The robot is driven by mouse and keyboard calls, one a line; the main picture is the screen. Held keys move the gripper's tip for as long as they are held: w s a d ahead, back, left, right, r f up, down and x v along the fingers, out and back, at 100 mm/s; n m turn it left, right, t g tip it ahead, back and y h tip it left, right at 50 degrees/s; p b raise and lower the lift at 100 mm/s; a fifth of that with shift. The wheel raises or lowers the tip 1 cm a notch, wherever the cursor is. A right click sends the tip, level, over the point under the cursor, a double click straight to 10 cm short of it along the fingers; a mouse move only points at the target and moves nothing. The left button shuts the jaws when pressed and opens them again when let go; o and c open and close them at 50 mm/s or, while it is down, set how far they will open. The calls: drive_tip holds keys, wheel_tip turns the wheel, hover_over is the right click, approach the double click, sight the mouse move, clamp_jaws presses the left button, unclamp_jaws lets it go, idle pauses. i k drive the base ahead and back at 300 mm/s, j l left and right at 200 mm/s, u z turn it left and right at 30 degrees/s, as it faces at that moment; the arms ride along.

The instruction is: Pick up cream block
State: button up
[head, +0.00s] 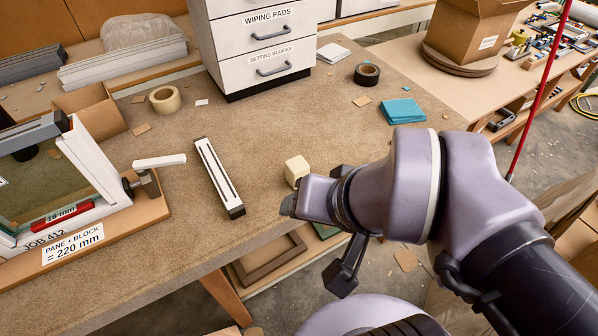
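The cream block (297,170), a small pale cube, stands on the speckled brown worktop (260,140) near its front edge, right of a long white-and-black slotted bar. My gripper (310,200) is just in front of the block in the picture, with its purple wrist overlapping the block's lower right side. Dark gripper parts show at the wrist's left end, above it and below it. The fingertips are not clear, so I cannot tell whether they are open or touch the block.
The slotted bar (218,177) lies left of the block. Drawers (255,45) stand behind. Black tape (366,74) and teal cloths (402,111) lie at back right.

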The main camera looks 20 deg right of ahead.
sight(297, 167)
drive_tip(key=k+j+u, duration=0.1)
drive_tip(key=u, duration=1.4)
drive_tip(key=z, duration=1.55)
drive_tip(key=i+z, duration=0.15)
drive_tip(key=z, duration=0.2)
drive_tip(key=i+j+z, duration=0.1)
drive_tip(key=z, duration=0.3)
drive_tip(key=i+j+z, duration=0.15)
drive_tip(key=z, duration=0.2)
drive_tip(key=i, duration=0.1)
